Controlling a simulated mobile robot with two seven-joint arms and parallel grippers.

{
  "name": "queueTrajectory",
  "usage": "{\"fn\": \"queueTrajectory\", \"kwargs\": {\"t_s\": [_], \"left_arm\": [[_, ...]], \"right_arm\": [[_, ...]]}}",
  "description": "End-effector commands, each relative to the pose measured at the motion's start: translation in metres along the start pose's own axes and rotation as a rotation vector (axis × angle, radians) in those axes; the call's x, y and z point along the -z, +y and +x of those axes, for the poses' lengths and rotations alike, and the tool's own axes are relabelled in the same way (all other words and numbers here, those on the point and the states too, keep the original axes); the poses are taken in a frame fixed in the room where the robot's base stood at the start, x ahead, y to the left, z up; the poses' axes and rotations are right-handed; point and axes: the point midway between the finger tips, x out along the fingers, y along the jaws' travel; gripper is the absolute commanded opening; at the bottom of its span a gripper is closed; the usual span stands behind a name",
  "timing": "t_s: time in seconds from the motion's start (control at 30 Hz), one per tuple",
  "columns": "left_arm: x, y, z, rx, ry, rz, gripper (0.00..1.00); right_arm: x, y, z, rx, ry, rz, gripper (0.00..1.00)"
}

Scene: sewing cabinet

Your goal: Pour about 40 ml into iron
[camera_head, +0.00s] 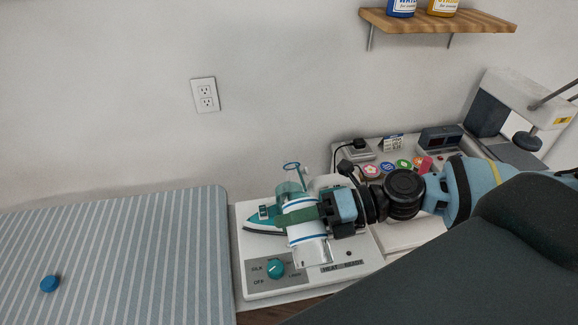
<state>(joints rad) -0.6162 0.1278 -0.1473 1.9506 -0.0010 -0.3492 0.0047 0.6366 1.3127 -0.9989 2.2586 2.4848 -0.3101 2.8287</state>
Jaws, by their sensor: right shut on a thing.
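The iron (262,222), with a teal body and dark soleplate, rests on a white base unit (362,262) with a teal dial. My right gripper (300,215) reaches in from the right over this unit. It is shut around a white and clear cylindrical vessel with blue bands (305,233). The vessel looks close to upright with a slight tilt, just right of the iron, and covers part of it. A clear teal-tinted part with a rim (291,168) shows above my fingers; I cannot tell whether it belongs to the vessel or the iron. Any liquid level is unclear. My left gripper is out of view.
A striped ironing board (130,255) with a blue cap (49,284) fills the left. A wooden shelf (470,27) hangs above.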

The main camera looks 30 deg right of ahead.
Motion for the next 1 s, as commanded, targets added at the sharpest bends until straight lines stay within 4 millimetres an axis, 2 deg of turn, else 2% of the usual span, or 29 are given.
{"fn": "queueTrajectory", "kwargs": {"t_s": [0.37, 0.5, 0.77, 1.0], "left_arm": [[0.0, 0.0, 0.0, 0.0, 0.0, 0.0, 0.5], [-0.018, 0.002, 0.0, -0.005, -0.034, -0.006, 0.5], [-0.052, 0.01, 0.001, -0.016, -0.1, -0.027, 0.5], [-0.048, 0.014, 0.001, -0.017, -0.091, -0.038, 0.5]], "right_arm": [[0.0, -0.018, 0.005, -0.001, -0.039, -0.137, 0.24], [0.001, -0.031, 0.009, 0.0, -0.056, -0.207, 0.24], [-0.009, -0.036, 0.01, 0.003, -0.092, -0.344, 0.24], [-0.014, -0.047, 0.013, 0.0, -0.137, -0.49, 0.24]]}}
